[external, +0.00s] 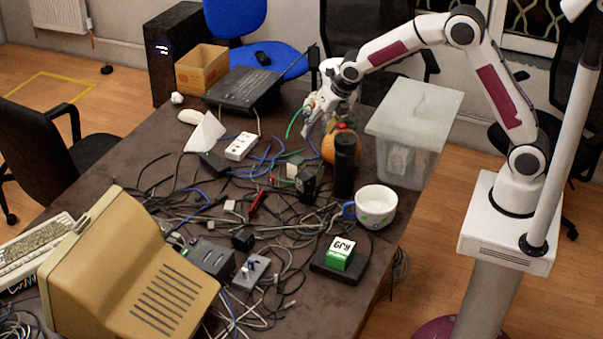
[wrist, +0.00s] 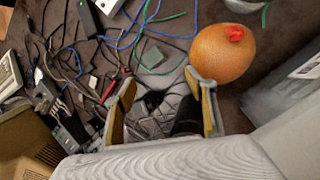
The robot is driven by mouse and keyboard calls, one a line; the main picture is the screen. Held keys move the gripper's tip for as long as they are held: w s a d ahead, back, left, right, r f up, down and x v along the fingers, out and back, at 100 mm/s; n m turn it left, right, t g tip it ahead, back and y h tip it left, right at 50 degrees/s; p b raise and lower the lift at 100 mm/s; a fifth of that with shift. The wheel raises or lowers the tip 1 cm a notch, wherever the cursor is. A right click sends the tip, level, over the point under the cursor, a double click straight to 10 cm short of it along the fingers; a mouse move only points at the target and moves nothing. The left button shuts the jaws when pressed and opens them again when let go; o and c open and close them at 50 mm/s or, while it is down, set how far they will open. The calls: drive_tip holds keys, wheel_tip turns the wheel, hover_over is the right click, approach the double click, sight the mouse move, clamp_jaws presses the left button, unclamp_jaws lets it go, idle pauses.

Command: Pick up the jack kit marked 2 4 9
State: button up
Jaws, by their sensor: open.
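A small green and white box (external: 340,254) sits on a black square base near the front right of the table in the external view. Its dark top marking looks upside down or turned, and I cannot read it surely as 2 4 9. My gripper (external: 322,112) is up over the back right part of the table, well behind and above that box. In the wrist view my gripper (wrist: 163,95) is open, its two yellow-padded fingers apart with nothing held. I cannot make out the green and white box in the wrist view.
An orange ball (wrist: 222,54) with a red top, a black cylinder (external: 345,165) and a white mug (external: 376,206) stand nearby. A clear plastic bin (external: 414,128) is at the right. Tangled cables, a beige monitor (external: 125,275) and small boxes crowd the table.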

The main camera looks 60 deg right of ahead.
sight(299, 161)
drive_tip(key=w+f+n, duration=0.1)
drive_tip(key=f, duration=0.2)
drive_tip(key=w+f+n, duration=0.2)
drive_tip(key=f, duration=0.1)
drive_tip(key=w+f+n, duration=0.1)
drive_tip(key=f+n, duration=0.1)
drive_tip(key=f, duration=0.1)
drive_tip(key=shift+w+a, duration=0.25)
drive_tip(key=shift+w, duration=0.1)
drive_tip(key=shift+x, duration=1.25)
drive_tip(key=shift+f, duration=0.1)
drive_tip(key=shift+a+x, duration=0.15)
drive_tip(key=shift+x, duration=0.5)
drive_tip(key=shift+a+x, duration=0.15)
drive_tip(key=shift+x, duration=1.7)
drive_tip(key=c, duration=1.3)
